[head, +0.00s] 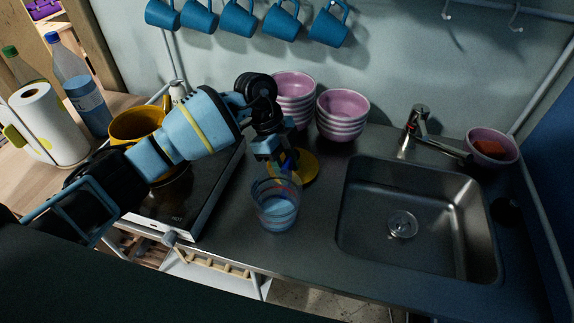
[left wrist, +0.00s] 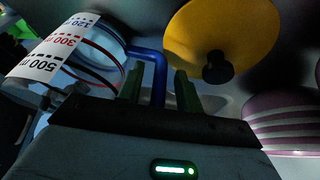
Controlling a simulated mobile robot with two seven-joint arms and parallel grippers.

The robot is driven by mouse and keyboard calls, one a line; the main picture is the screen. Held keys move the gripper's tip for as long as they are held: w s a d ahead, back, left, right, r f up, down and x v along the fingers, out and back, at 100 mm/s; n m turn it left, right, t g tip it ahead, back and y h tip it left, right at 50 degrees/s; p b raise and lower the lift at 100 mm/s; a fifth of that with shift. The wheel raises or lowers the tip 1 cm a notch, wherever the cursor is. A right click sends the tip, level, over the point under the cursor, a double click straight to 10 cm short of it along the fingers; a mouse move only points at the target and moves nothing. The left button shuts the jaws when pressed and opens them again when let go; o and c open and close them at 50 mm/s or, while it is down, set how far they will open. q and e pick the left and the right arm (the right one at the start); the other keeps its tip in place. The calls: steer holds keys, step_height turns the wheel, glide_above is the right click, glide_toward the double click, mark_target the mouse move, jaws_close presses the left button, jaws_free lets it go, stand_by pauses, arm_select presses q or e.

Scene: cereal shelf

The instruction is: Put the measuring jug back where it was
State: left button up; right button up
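The clear measuring jug (head: 277,208), with a bluish base, is upright over the counter between the hob and the sink. I cannot tell for certain whether its base touches the counter. In the left wrist view the jug (left wrist: 65,55) shows its printed scale on the left and its blue handle (left wrist: 158,75). My left gripper (head: 275,158) is at the jug's far side. Its two fingers (left wrist: 159,90) stand on either side of the handle with a narrow gap showing, so it looks open around it. My right gripper is not in view.
A yellow lid (head: 304,168) with a dark knob lies just behind the jug. Striped pink bowls (head: 342,115) stand near the wall. The sink (head: 405,235) is to the right, the black hob (head: 205,190) with a yellow pot (head: 133,122) to the left. Blue mugs (head: 240,20) hang above.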

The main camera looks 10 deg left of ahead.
arm_select(q)
steer(key=v, duration=1.2)
steer(key=shift+r, duration=0.15)
